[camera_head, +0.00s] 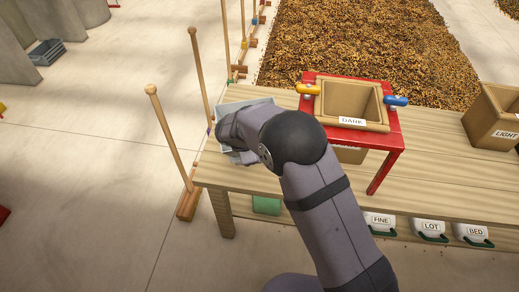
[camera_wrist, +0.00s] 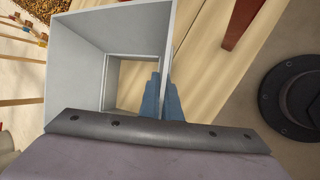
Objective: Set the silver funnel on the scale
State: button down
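The silver funnel (camera_wrist: 75,70) is a square, light grey hopper with sloping walls. It fills the upper left of the wrist view, and bench planks show through its square bottom opening. In the head view the funnel (camera_head: 234,106) is at the bench's left end, partly hidden behind my arm. My gripper (camera_wrist: 164,96) has two blue fingers close together at the funnel's right wall, one on each side, pinching it. I cannot tell whether the funnel rests on the bench or is just above it. I cannot make out a scale in either view.
A red stand (camera_head: 394,150) holds a wooden box labelled DARK (camera_head: 335,100), with yellow and blue handles beside it. A LIGHT box (camera_head: 489,122) stands at the right. Wooden posts (camera_head: 171,135) line the bench's left end.

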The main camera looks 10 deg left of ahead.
dwell(0.3)
jog(key=shift+f, duration=0.2)
jog(key=c, duration=2)
grip_release()
jog(key=shift+r, duration=0.25)
jog(key=v, duration=1.2)
jog(key=shift+f, duration=0.1)
